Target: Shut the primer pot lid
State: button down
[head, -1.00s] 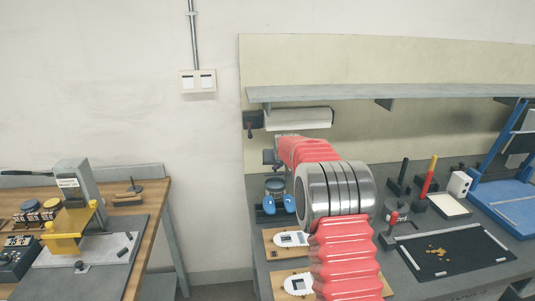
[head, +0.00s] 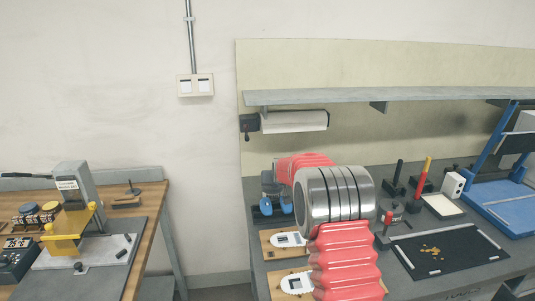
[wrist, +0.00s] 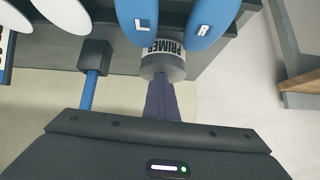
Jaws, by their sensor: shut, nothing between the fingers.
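The primer pot (wrist: 164,47), with a white PRIMER label, shows in the wrist view between two blue insoles marked L (wrist: 143,22) and R (wrist: 203,22). A grey round part (wrist: 163,70) sits at its near end; I cannot tell whether this is the lid or how far the lid is open. My gripper (wrist: 161,86) is shut and empty, its dark fingers pointing at the pot and close to it; contact is unclear. In the head view my gripper (head: 269,182) is by the blue insoles (head: 270,209), and the pot is not clearly distinguishable there.
White insoles lie on wooden boards (head: 270,243) in front. A blue rod with a dark block (wrist: 95,56) is beside the fingers. A paper roll (head: 295,122) and shelf (head: 380,97) are behind and above. A black mat (head: 465,255) with yellow bits lies right.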

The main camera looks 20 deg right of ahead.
jog(key=shift+f, duration=0.4)
jog(key=shift+s+a+r, duration=0.1)
jog(key=shift+s+r, duration=0.2)
jog(key=v, duration=1.2)
jog(key=shift+s, duration=0.45)
jog(key=shift+a, duration=0.1)
